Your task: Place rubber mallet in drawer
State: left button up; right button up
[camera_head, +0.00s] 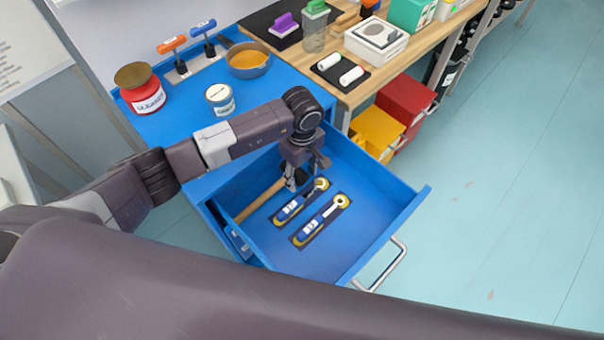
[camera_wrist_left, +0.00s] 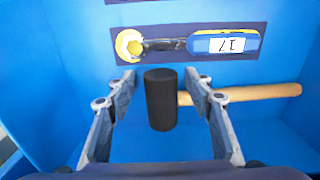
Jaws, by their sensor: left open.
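The rubber mallet has a black cylindrical head (camera_wrist_left: 161,100) and a light wooden handle (camera_wrist_left: 245,94). It lies in the open blue drawer (camera_head: 365,235); in the head view its handle (camera_head: 258,201) shows along the drawer's left side, with the head mostly hidden by my gripper. My left gripper (camera_head: 303,176) is down inside the drawer. In the left wrist view, its open fingers (camera_wrist_left: 163,103) stand on both sides of the mallet head, with gaps visible on each side. My right gripper is not in view.
Two blue-handled wrenches (camera_head: 318,222) (camera_head: 300,200) lie in dark cutouts beside the mallet. Yellow (camera_head: 375,132) and red (camera_head: 405,103) bins stand right. Floor beyond is clear.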

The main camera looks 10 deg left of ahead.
pick_arm(q)
jog(key=shift+r, duration=0.25)
notch_tip(320, 180, up, 12)
jog(key=b, duration=0.3)
jog(key=shift+f, duration=0.15)
